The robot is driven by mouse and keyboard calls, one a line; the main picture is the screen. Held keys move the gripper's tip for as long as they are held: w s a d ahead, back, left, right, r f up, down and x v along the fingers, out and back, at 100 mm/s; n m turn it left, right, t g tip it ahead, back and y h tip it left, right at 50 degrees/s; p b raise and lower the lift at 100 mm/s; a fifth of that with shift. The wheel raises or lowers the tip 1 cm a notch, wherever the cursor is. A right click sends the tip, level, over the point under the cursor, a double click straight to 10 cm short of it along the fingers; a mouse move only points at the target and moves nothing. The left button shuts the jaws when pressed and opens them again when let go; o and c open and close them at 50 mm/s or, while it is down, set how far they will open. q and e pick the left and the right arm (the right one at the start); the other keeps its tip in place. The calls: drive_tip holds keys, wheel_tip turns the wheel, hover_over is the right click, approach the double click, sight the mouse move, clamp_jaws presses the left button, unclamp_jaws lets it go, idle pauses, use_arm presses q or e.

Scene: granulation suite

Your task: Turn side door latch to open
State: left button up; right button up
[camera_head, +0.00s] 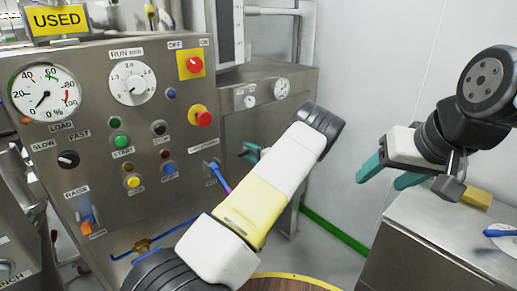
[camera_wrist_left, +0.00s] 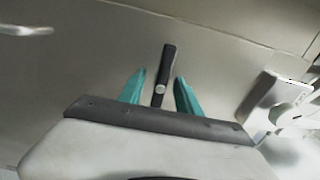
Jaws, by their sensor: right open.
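The side door latch (camera_wrist_left: 168,62) is a dark, narrow handle with a round silver pivot, set on a grey metal panel (camera_wrist_left: 95,50). In the left wrist view it stands nearly upright, tilted slightly right. My left gripper (camera_wrist_left: 160,76) has its teal fingers apart, one on each side of the latch, with a gap visible on both sides. In the head view my left gripper (camera_head: 250,151) is partly hidden behind my own forearm, beside the cabinet's side panel (camera_head: 245,125); I cannot make out the latch there. My right gripper (camera_head: 386,172) is open and empty, above a steel cabinet.
A control panel (camera_head: 140,155) with dials, buttons and knobs fills the left. A pale fitting (camera_wrist_left: 280,105) shows right of my left gripper. Floor between is open.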

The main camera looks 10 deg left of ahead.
use_arm(q)
drive_tip(key=shift+c, duration=0.2)
clamp_jaws()
drive_tip(key=shift+n, duration=0.4)
drive_tip(key=n, duration=0.3)
drive_tip(key=shift+n, duration=0.3)
drive_tip(key=n, duration=0.4)
drive_tip(key=shift+n, duration=0.3)
drive_tip(key=n, duration=0.4)
drive_tip(key=shift+n, duration=0.3)
drive_tip(key=shift+f+n, duration=0.1)
drive_tip(key=shift+n, duration=2)
